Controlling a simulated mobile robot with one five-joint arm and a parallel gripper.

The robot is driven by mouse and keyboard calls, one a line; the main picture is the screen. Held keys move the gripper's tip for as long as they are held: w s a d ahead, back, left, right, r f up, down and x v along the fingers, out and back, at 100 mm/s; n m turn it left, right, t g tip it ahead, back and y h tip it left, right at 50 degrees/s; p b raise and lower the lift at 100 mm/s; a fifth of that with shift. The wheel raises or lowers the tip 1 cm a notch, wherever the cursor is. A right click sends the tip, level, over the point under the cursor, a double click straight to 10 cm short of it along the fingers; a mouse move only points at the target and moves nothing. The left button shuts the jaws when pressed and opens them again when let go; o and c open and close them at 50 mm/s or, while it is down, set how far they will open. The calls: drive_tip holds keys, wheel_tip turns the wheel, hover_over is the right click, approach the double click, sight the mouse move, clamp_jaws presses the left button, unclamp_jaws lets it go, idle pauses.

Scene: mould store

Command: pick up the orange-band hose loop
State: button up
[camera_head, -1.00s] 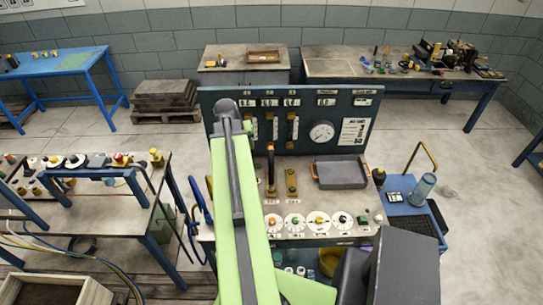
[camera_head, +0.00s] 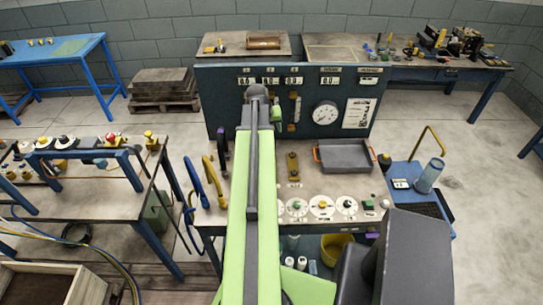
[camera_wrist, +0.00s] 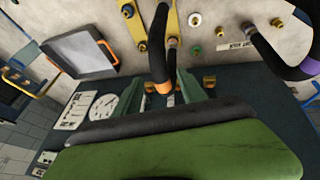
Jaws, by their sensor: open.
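The orange-band hose loop (camera_wrist: 159,45) is a thick black hose in the wrist view, with an orange band at its lower end. My gripper (camera_wrist: 172,84) is open, its greenish fingers reaching up from the bottom of that view. The orange band shows between or just in front of the fingers. I cannot tell whether they touch it.
A purple-band black hose (camera_wrist: 284,58) stands to the right in the wrist view. A brass plate (camera_head: 293,168), a grey tray (camera_head: 345,155) and several dials are on the bench. An upright gauge panel (camera_head: 225,95) stands behind. Yellow (camera_head: 212,180) and blue hoses are at left.

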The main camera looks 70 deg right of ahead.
drive_tip(key=shift+d+f, duration=0.15)
drive_tip(key=shift+f, duration=0.15)
drive_tip(key=b+x, duration=0.4)
drive_tip(key=x, duration=0.1)
drive_tip(key=shift+d, duration=0.1)
clamp_jaws()
